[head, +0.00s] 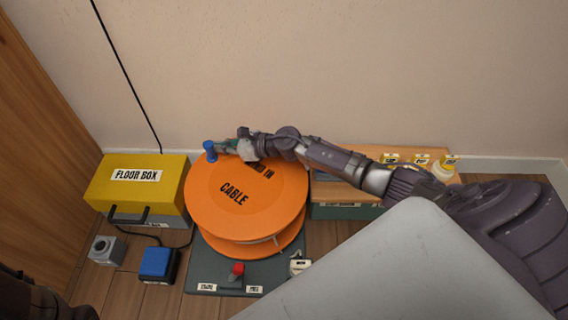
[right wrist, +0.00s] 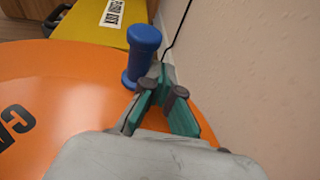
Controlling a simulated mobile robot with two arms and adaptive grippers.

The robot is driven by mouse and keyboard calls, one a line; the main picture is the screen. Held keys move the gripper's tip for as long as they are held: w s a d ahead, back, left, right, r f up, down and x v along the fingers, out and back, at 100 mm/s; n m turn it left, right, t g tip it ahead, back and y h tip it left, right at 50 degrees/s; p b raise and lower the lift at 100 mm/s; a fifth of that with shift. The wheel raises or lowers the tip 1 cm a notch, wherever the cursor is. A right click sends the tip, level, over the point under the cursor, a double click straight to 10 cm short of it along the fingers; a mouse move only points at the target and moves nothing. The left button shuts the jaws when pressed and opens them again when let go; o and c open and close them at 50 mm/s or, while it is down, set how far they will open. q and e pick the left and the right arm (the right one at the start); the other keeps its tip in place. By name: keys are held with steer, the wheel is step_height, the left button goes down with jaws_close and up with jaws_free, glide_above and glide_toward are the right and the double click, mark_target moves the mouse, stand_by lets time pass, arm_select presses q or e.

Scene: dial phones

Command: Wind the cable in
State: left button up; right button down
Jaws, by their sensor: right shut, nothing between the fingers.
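The orange cable reel (head: 225,212) stands on a dark grey base (head: 208,272), its top lettered "CABLE" with more words partly covered by my right arm. A blue upright knob (head: 210,150) rises from the reel's far left rim; it also shows in the right wrist view (right wrist: 143,50). My right gripper (head: 229,146) is shut and empty just right of the knob; its green fingertips (right wrist: 157,82) are close to the knob, but whether they touch it I cannot tell. A red lever (head: 237,270) sits on the base's front, between two small labels. My left gripper is not in view.
A yellow floor box (head: 135,183) stands left of the reel, with a grey block (head: 106,250) and a blue block (head: 159,264) before it. The wall is close behind.

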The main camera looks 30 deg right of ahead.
mark_target(214, 153)
steer(key=shift+s+a, duration=0.15)
steer(key=shift+a, duration=0.7)
steer(key=shift+s+a, duration=0.2)
steer(key=shift+a, duration=0.45)
steer(key=shift+s+a+n+g+y+b, duration=0.25)
steer(key=shift+a+n+g+y+b, duration=0.25)
steer(key=shift+a+n+g+y, duration=0.25)
